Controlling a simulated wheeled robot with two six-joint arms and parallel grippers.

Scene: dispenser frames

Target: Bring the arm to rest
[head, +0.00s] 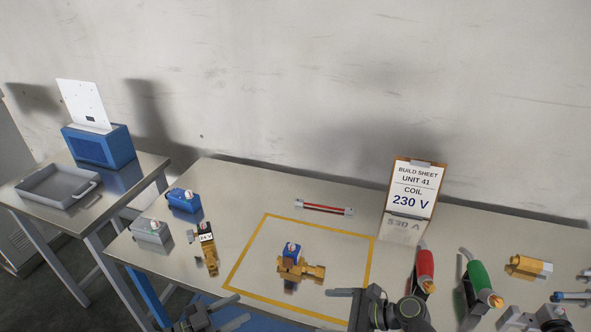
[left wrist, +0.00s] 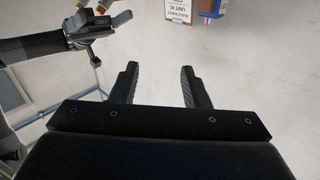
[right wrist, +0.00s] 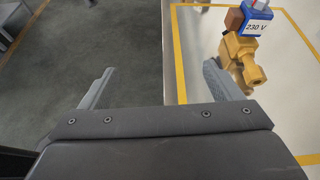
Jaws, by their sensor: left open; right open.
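My left gripper (head: 243,308) is open and empty at the front table edge, left of the yellow frame. Its spread fingers show in the left wrist view (left wrist: 160,68). My right gripper (head: 338,293) is open and partly hidden by its own arm in the head view. Its fingers (right wrist: 159,70) are spread with nothing between them, over the table's front edge. A brass valve (head: 302,272) with a blue coil (head: 291,249) stands inside the yellow frame, apart from both grippers. In the right wrist view the coil (right wrist: 256,24) reads 230 V.
A build sheet (head: 411,188) reads unit 41, coil 230 V. Red-handled (head: 425,266) and green-handled (head: 482,280) tools stand right. A grey tray (head: 58,186) is on the left table.

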